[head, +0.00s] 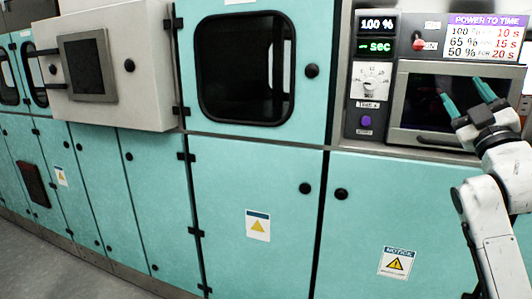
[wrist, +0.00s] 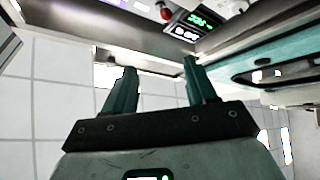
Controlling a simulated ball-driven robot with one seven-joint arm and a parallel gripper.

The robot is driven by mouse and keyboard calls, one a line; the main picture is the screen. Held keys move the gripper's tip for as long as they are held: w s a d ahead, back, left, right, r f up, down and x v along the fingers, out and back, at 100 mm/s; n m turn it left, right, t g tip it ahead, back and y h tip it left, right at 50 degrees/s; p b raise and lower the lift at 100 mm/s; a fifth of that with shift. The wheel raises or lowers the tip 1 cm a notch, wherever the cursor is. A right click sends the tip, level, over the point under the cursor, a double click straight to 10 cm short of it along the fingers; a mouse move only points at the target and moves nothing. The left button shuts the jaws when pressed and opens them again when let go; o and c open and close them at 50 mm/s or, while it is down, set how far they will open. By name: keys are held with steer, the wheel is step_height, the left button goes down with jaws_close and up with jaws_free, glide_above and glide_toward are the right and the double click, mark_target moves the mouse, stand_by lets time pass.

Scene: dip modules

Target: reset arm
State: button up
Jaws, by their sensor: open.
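My gripper (head: 462,99) is raised at the right of the head view, in front of the dark panel door (head: 418,99) of the control unit. Its two teal fingers are apart, with nothing between them. In the wrist view my gripper (wrist: 155,85) also shows open and empty, with a tiled wall or ceiling behind it. My white arm comes up from the lower right of the head view. I cannot tell how far the fingers are from the panel.
Teal cabinets (head: 255,185) with black knobs run along the wall. A grey box (head: 120,60) juts out at the left. The control unit has a "100 %" display (head: 377,24), a dial (head: 370,80), a purple button (head: 366,120) and a red switch (head: 418,44). Grey floor (head: 50,270) is clear at lower left.

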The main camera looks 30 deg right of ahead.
steer(key=w+a+f+m+g+y+p, duration=0.1)
steer(key=w+a+f+m+g, duration=0.15)
steer(key=f, duration=0.55)
steer(key=w+a+f+m+g+y+p, duration=0.1)
steer(key=w+a+f+m+g+y, duration=0.1)
steer(key=w+a+f, duration=0.35)
steer(key=s+a+f+g+y+p, duration=0.1)
steer(key=a+f+g+y, duration=0.15)
steer(key=a+f, duration=0.55)
steer(key=s+a+f+g+y+p, duration=0.1)
steer(key=a+f+g+y, duration=0.2)
steer(key=f, duration=1)
steer(key=s+a+f+g+y+p, duration=0.1)
steer(key=s+a+f+g+y, duration=0.1)
steer(key=s+a+f, duration=0.45)
steer(key=s+a+f+g+y+p, duration=0.1)
steer(key=s+a+f+g, duration=0.3)
steer(key=s, duration=0.6)
steer(key=s+a+f+g+p, duration=0.1)
steer(key=s+a+f+g, duration=0.3)
steer(key=s, duration=0.6)
step_height(320, 180, down, 2)
steer(key=shift+a+f+n+y+p, duration=0.25)
steer(key=shift+a+n+y+p, duration=0.15)
steer(key=shift+a, duration=0.55)
